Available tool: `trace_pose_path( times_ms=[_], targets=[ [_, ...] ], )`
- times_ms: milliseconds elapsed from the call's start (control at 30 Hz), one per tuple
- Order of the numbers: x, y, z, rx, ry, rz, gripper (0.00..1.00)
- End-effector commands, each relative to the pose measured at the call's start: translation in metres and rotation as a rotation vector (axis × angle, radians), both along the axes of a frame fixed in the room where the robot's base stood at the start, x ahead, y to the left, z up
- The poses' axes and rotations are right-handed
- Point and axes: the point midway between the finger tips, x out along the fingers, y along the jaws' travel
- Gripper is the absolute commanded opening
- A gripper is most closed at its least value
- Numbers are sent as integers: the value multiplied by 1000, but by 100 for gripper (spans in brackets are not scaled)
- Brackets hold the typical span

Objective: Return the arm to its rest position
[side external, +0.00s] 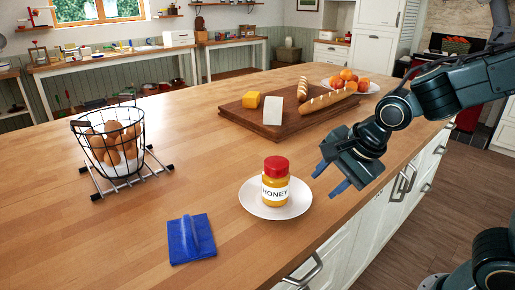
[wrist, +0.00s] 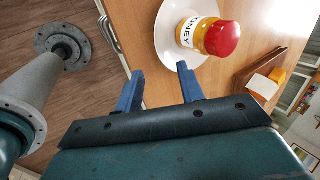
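My gripper (side external: 331,178) is at the right of the island, above its front edge and to the right of the honey jar. Its two blue fingers are apart with nothing between them; the wrist view shows the empty gap (wrist: 160,80). The honey jar (side external: 275,183) has a red lid and stands upright on a white plate (side external: 249,206). In the wrist view the jar (wrist: 207,35) and plate (wrist: 168,20) lie just beyond the fingertips, apart from them. My arm reaches in from the right side.
A wire basket of brown eggs (side external: 114,143) stands at left. A wooden board (side external: 295,123) with bread and cheese and a plate of oranges (side external: 346,80) are behind. The island's edge runs beneath my gripper.

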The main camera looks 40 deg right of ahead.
Motion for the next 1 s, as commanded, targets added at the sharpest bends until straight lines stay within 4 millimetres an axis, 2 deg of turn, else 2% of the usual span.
trace_pose_path(
  times_ms=[467,667,1000],
  targets=[
    [-5,-3,4,-26,0,49,38],
    [-18,-10,15,-103,-3,198,38],
    [-54,-26,38,-306,-8,579,38]
  ],
)
